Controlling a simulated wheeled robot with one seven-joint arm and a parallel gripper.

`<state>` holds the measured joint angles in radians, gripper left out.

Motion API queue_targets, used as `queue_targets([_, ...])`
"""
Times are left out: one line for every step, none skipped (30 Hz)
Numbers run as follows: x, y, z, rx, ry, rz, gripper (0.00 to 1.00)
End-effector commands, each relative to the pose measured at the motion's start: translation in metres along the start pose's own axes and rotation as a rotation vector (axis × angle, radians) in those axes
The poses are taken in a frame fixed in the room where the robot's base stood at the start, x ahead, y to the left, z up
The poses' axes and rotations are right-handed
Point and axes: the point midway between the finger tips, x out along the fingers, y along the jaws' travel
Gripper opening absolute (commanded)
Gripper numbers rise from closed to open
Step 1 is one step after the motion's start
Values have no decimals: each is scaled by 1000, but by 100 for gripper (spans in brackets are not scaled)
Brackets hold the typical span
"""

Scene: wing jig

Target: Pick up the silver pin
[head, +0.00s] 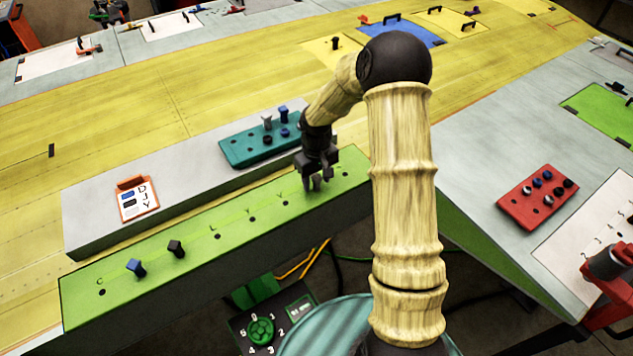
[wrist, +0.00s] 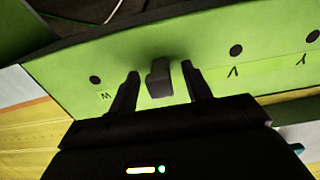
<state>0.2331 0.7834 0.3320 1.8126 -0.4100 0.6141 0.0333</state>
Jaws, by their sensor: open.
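My gripper (head: 317,183) is open over the right part of the green strip (head: 217,226). In the wrist view its two fingers stand apart on either side of a shaded grey pin (wrist: 159,78) at the strip, with gaps on both sides. I cannot tell whether this pin is silver or darker. In the head view the fingers hide it. A silver-grey pin (head: 267,121) stands upright in the teal block (head: 240,155), behind and left of my gripper.
A blue pin (head: 136,268) and a black pin (head: 176,249) stand in the strip's left part. Other strip holes are empty. A lettered card (head: 137,199) lies behind the strip. A red block (head: 537,197) with several pins is at the right.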

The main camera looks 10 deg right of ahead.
Motion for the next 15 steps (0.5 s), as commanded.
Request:
queue_targets([0, 0, 0, 0, 0, 0, 49])
queue_targets([0, 0, 0, 0, 0, 0, 49])
queue_targets([0, 0, 0, 0, 0, 0, 49])
queue_targets([0, 0, 0, 0, 0, 0, 45])
queue_targets([0, 0, 0, 0, 0, 0, 39])
queue_targets([0, 0, 0, 0, 0, 0, 31])
queue_targets([0, 0, 0, 0, 0, 0, 26])
queue_targets([0, 0, 0, 0, 0, 0, 20])
queue_targets([0, 0, 0, 0, 0, 0, 12])
queue_targets([0, 0, 0, 0, 0, 0, 6])
queue_targets([0, 0, 0, 0, 0, 0, 0])
queue_targets([0, 0, 0, 0, 1, 0, 0])
queue_targets([0, 0, 0, 0, 1, 0, 0])
queue_targets([0, 0, 0, 0, 1, 0, 0])
queue_targets([0, 0, 0, 0, 1, 0, 0])
